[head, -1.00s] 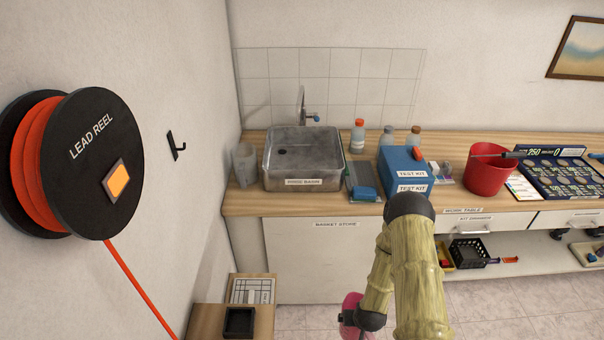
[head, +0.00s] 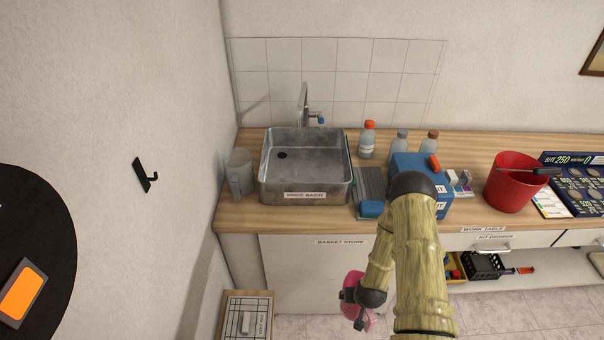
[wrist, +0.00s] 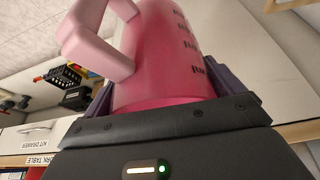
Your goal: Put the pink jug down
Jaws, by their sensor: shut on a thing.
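The pink jug (wrist: 165,60) fills the upper middle of the wrist view, with its handle (wrist: 92,38) to the left and dark marks on its side. My gripper (wrist: 165,105) is shut on the jug, one finger on each side. In the head view the jug (head: 357,312) shows low, partly hidden behind my wrist and gripper (head: 350,308). It is held in front of the cabinet marked BASKET STORE, below the worktop's level. The jug's base is not visible in the head view.
The wooden worktop (head: 290,222) holds a metal rinse basin (head: 305,165), a grey jug (head: 240,173), bottles, a blue test kit box (head: 422,170) and a red bucket (head: 515,182). A small wooden surface (head: 244,318) is at lower left.

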